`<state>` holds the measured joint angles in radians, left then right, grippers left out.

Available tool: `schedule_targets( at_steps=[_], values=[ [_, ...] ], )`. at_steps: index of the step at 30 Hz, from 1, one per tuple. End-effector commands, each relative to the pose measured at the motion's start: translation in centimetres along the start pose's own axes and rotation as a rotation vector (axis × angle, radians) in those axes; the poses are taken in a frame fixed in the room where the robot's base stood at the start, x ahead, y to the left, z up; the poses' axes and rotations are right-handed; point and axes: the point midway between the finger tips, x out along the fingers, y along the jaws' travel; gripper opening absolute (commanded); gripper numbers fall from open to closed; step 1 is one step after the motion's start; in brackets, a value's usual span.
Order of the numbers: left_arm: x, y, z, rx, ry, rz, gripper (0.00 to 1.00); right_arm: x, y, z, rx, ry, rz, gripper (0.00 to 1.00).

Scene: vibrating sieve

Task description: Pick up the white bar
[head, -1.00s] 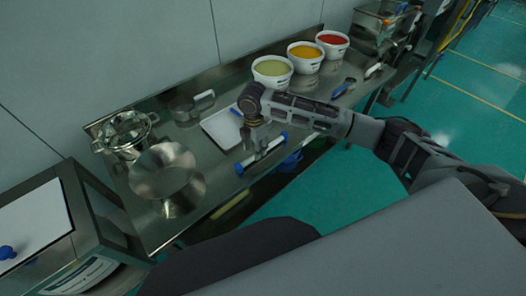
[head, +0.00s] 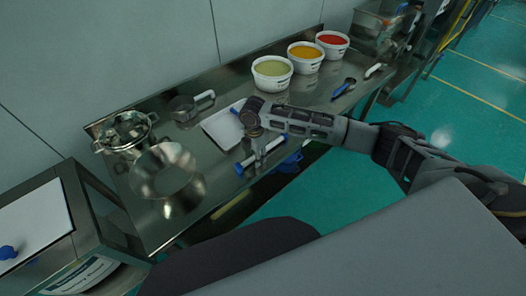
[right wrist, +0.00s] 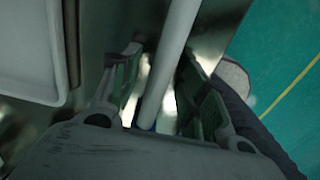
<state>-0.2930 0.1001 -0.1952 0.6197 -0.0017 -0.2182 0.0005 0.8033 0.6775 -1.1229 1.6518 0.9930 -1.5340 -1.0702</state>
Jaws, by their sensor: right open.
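The white bar with blue ends (head: 272,146) lies near the front edge of the steel table. In the right wrist view the bar (right wrist: 173,50) runs lengthwise between the two fingers, with a bit of blue low down near the palm. My right gripper (head: 259,158) is over the middle of the bar, pointing down. In the right wrist view this gripper (right wrist: 158,88) is open, with a finger on each side of the bar and gaps visible. My left gripper is not in view.
A white tray (head: 207,127) lies just behind the bar. A steel bowl (head: 165,172) and a steel pot (head: 127,130) stand to the left. Tubs of green (head: 272,81), orange and red stuff stand behind. A blue-handled tool (head: 343,88) lies to the right.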

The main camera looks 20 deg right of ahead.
Motion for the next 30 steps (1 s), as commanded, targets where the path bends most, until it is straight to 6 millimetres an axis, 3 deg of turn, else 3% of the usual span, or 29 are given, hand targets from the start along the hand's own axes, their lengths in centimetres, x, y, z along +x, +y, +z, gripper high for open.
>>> schedule_targets(
  at_steps=[11,21,30],
  values=[
    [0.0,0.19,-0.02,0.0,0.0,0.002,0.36,-0.03,0.0,0.02,0.0,0.0,0.0,0.45],
    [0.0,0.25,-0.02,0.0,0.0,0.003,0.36,-0.04,0.0,0.04,0.001,-0.001,0.0,0.01],
    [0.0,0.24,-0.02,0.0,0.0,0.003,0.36,-0.14,0.03,0.05,0.001,-0.001,0.001,0.0]
  ],
)
